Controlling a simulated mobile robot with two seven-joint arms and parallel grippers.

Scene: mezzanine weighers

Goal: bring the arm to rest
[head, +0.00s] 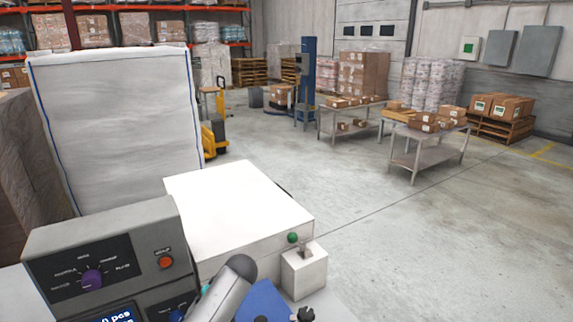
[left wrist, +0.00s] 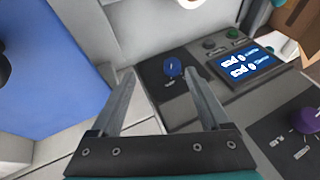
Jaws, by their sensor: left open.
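My left gripper (left wrist: 160,75) shows in the left wrist view with its two grey fingers apart and nothing between them. Beyond the fingertips is a blue knob (left wrist: 172,66) on a dark panel of the weigher's control box. I cannot tell the exact gap, but no contact shows. In the head view a pale arm link of mine reaches up beside the control box (head: 110,235); its fingers cannot be made out there. My right gripper is in neither view.
The box carries a purple knob (head: 92,279), a red button (head: 166,262) and a lit display (left wrist: 246,65). A green-knobbed lever (head: 293,239) stands right, by a white block (head: 235,205). Tables with cartons (head: 428,155) stand farther off; open floor lies between.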

